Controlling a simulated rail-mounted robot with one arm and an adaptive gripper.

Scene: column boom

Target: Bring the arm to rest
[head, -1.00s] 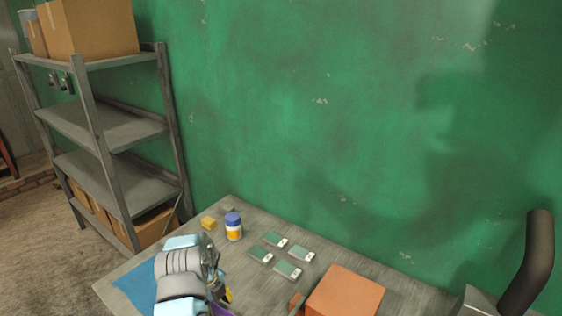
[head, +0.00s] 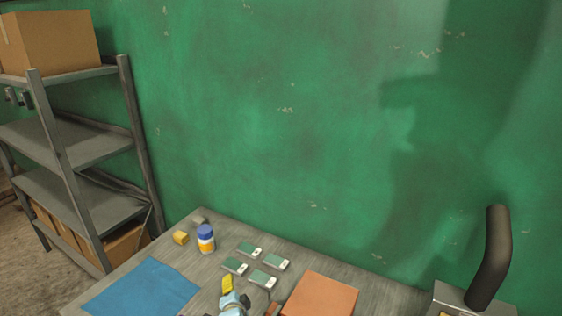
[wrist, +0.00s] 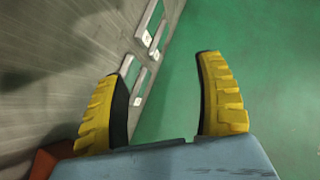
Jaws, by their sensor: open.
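My gripper (head: 228,287) shows at the bottom of the head view, by the front of the table and left of the orange box. Only a yellow finger and part of the pale blue body show there. In the wrist view my gripper (wrist: 162,68) has its two yellow, ribbed fingers wide apart. Nothing is between them up close; the table, green-and-white plates and green wall show beyond. The rest of my arm is out of the head view.
The table (head: 205,285) holds a blue mat (head: 145,288), a yellow block (head: 181,237), a blue-capped bottle (head: 206,240), several green-and-white plates (head: 262,279) and an orange box (head: 320,297). A dark pipe (head: 491,258) stands right. A shelf (head: 75,145) stands left.

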